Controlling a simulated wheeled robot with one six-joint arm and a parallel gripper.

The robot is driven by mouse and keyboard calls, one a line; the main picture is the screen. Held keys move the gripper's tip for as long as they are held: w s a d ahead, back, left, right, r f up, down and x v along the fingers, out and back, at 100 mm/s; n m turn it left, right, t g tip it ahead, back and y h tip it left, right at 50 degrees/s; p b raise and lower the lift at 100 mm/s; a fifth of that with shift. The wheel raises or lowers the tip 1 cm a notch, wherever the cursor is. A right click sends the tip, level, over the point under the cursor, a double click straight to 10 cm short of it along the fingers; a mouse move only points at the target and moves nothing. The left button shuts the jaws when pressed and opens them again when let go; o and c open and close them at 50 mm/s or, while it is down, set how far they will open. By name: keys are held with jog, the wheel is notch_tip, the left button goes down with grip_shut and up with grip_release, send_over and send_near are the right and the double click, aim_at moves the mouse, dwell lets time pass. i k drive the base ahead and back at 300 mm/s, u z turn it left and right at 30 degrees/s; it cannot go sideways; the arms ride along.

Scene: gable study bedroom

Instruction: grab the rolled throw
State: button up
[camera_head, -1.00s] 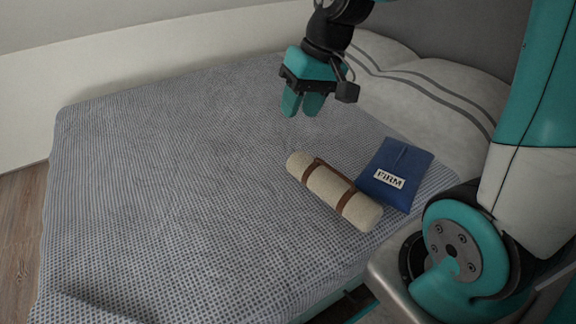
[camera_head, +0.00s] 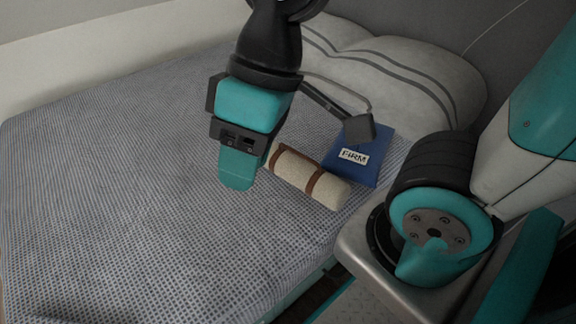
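The rolled throw (camera_head: 297,174) is a cream roll with two brown straps, lying on the bed. Its upper left end is partly hidden behind my gripper. My gripper (camera_head: 238,172) hangs above the bed, in front of and to the left of the throw in the picture. It is seen from the side, so the gap between its fingers does not show. The throw rests on the bed cover. Whether the fingers touch it cannot be told.
A blue pouch (camera_head: 371,165) labelled "FIRM" lies right beside the throw. Striped pillows (camera_head: 400,75) are at the head of the bed. The patterned bed cover (camera_head: 120,190) is clear on the left.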

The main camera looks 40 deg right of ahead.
aim_at(301, 172)
jog(key=z, duration=0.05)
jog(key=k, duration=1)
jog(key=z, duration=0.65)
jog(key=i, duration=1.1)
jog(key=u, duration=0.35)
